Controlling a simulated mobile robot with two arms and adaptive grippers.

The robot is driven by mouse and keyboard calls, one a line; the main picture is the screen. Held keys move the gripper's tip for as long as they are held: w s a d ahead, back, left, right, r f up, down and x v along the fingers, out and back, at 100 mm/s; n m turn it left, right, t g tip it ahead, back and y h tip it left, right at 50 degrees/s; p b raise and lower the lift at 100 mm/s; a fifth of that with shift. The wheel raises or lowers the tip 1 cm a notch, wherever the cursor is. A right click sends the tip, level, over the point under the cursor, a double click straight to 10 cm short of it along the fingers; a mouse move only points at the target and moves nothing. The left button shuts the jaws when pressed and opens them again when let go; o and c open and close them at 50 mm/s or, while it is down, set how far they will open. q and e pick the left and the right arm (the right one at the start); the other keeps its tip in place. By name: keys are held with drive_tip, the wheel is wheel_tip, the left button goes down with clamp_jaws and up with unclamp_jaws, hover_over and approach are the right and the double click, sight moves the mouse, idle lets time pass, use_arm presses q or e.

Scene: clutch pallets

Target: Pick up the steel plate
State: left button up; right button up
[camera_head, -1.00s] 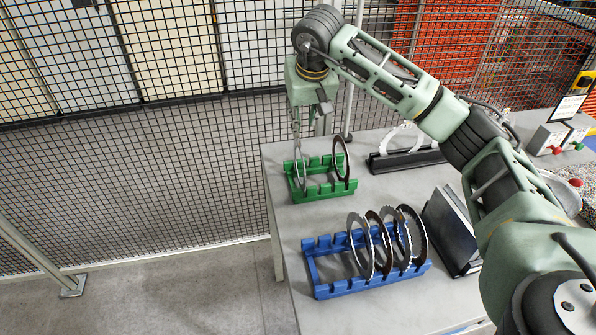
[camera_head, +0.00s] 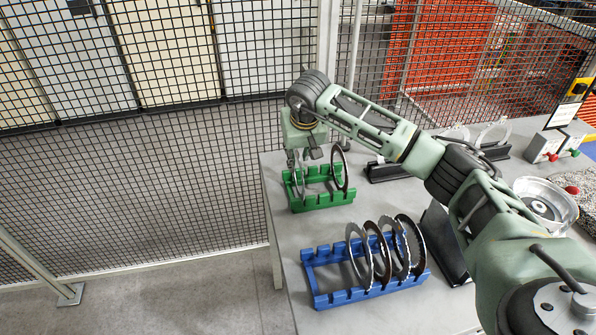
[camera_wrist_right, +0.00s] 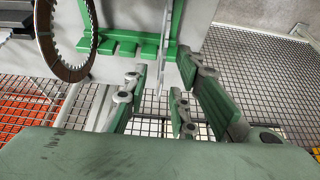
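A steel plate (camera_head: 299,187), a thin grey ring, stands upright in the left part of the green rack (camera_head: 325,201). In the right wrist view the steel plate (camera_wrist_right: 164,55) shows nearly edge-on. My right gripper (camera_head: 302,160) is directly above the rack, pointing down at the plate's top. The right wrist view shows the right gripper (camera_wrist_right: 163,75) open, with the plate's edge between its fingers. I cannot tell whether either finger touches it. A dark-brown friction plate (camera_head: 340,168) stands in the same rack to the right, also in the wrist view (camera_wrist_right: 45,45). My left gripper is out of view.
A blue rack (camera_head: 330,296) with several upright ring plates stands nearer on the grey table (camera_head: 283,225). A black holder (camera_head: 385,172) with light rings is behind right. A metal bowl (camera_head: 545,205) is at the right. Wire mesh fencing (camera_head: 180,190) runs behind the table.

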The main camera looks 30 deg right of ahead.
drive_tip(key=shift+c, duration=0.3)
clamp_jaws()
idle(0.3)
